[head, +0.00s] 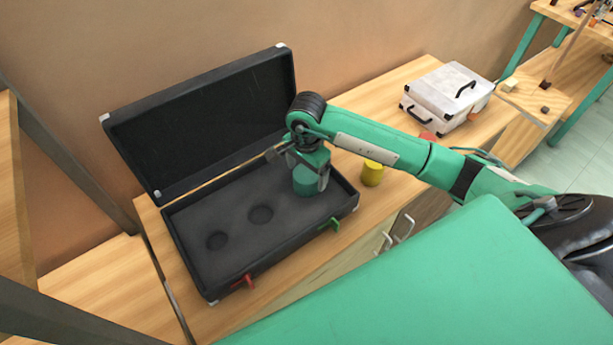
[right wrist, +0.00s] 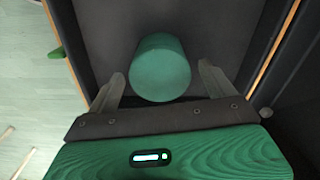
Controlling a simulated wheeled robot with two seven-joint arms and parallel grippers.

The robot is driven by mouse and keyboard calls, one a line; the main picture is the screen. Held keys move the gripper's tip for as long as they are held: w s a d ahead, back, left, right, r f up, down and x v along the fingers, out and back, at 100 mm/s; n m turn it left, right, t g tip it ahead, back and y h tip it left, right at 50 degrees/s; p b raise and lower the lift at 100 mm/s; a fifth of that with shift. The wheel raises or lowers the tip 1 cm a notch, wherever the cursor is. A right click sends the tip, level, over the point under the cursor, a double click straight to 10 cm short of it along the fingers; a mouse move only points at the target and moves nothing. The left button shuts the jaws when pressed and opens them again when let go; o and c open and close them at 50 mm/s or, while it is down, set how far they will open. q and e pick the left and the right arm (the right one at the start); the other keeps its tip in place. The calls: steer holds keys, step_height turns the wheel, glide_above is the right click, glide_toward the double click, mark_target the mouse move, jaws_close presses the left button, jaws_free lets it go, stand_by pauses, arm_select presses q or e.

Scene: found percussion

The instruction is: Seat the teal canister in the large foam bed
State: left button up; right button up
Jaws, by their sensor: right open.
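The teal canister (head: 304,184) stands upright at the right end of the open black case (head: 340,208). It also shows in the right wrist view (right wrist: 160,68). My right gripper (head: 310,168) is above it, with its open fingers on either side of the canister and visible gaps between them in the right wrist view (right wrist: 162,80). The grey foam (head: 235,226) has two empty round recesses to the left. The large foam bed is not visible; the canister and gripper cover that end, and I cannot tell how deep the canister sits. My left gripper is out of view.
The case lid (head: 205,120) stands open behind the foam. A red latch (head: 243,283) and a green latch (head: 331,224) stick out in front.

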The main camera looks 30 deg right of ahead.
step_height(320, 180, up, 8)
steer(key=shift+b, duration=0.55)
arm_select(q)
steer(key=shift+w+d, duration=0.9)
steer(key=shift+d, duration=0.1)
arm_select(e)
steer(key=shift+r, duration=0.7)
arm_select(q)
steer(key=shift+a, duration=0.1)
